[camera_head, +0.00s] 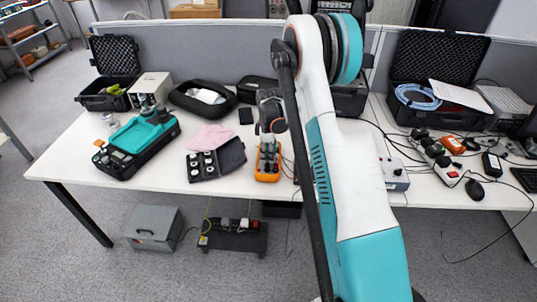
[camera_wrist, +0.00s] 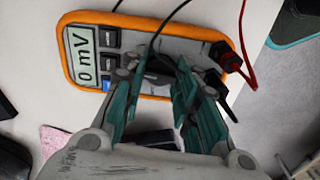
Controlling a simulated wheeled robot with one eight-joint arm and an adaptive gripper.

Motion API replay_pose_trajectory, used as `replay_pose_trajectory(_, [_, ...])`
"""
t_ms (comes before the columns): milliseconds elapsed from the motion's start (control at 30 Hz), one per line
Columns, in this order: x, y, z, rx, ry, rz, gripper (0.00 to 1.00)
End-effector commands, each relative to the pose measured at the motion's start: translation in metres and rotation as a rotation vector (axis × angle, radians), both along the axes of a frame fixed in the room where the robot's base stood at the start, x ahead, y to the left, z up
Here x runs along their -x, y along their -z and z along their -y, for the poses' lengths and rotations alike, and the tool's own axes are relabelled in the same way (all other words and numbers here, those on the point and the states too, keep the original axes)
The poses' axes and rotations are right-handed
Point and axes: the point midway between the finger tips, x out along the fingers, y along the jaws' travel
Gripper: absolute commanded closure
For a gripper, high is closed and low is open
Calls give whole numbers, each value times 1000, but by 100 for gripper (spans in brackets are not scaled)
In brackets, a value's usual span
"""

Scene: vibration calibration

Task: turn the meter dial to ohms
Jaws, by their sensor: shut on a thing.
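The meter (camera_head: 265,176) is an orange-edged multimeter lying on the white table in the head view. It also shows in the wrist view (camera_wrist: 198,39), where its display (camera_wrist: 82,52) reads 0 mV. My gripper (camera_head: 268,146) is right over the meter, pointing down at it. In the wrist view, the teal fingers of my gripper (camera_wrist: 160,76) reach to the middle of the meter face and are shut on the dial. The dial itself is mostly hidden between the fingers, so its pointer mark cannot be read.
A red lead (camera_wrist: 249,72) and black leads run from the meter's right end, and a black one crosses its face near my fingers. A black case with round pieces (camera_head: 215,162) lies left of the meter. A teal-and-black instrument (camera_head: 137,145) stands further left.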

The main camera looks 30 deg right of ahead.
Motion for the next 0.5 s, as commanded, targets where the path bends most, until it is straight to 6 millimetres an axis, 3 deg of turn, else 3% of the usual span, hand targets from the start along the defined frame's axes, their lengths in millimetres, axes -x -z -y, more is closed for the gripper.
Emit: replay_pose_trajectory(500, [0,0,0,1,387,1,96])
